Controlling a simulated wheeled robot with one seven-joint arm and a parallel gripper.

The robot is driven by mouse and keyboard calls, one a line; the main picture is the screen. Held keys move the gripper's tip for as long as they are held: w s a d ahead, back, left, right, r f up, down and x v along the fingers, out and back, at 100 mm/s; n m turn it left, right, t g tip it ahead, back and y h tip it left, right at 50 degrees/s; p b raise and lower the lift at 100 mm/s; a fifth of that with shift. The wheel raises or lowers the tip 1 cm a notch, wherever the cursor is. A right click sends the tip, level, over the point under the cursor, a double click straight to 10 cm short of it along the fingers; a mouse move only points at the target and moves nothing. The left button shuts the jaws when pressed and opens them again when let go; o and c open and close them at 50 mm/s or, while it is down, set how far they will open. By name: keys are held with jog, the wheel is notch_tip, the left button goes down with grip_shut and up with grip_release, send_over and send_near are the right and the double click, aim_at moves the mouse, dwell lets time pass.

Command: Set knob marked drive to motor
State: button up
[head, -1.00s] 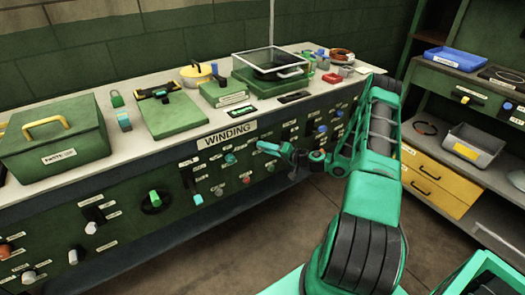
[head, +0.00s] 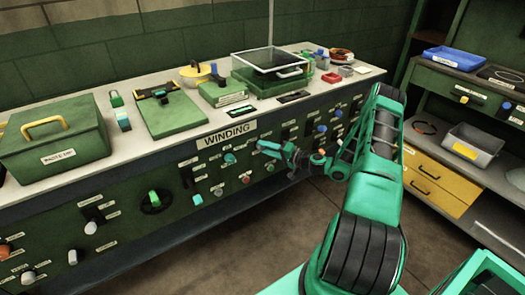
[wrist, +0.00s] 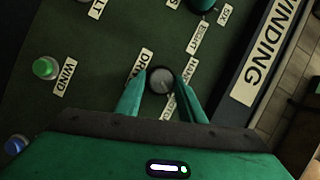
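In the wrist view, a round grey knob (wrist: 161,80) with a dark surround sits on the green panel beside a label that starts "DR", the rest hidden by a finger. My gripper (wrist: 162,74) has one teal finger on each side of this knob. The fingers are apart, and a dark margin shows between them and the grey cap. I cannot tell whether they touch its sides. In the head view, my gripper (head: 262,148) is at the front panel just below the WINDING sign (head: 227,135). The knob's pointer direction and a motor label cannot be read.
In the wrist view, a green knob (wrist: 45,68) labelled WIND and a blue knob (wrist: 15,145) are left of my gripper. A dark green knob (wrist: 203,4) is above. The bench top (head: 215,122) carries boxes and tools. The floor (head: 250,240) before it is clear.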

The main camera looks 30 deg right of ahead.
jog(key=shift+o, duration=1.2)
jog(key=v, duration=1)
jog(key=shift+s+d, duration=0.25)
jog(key=shift+s, duration=0.1)
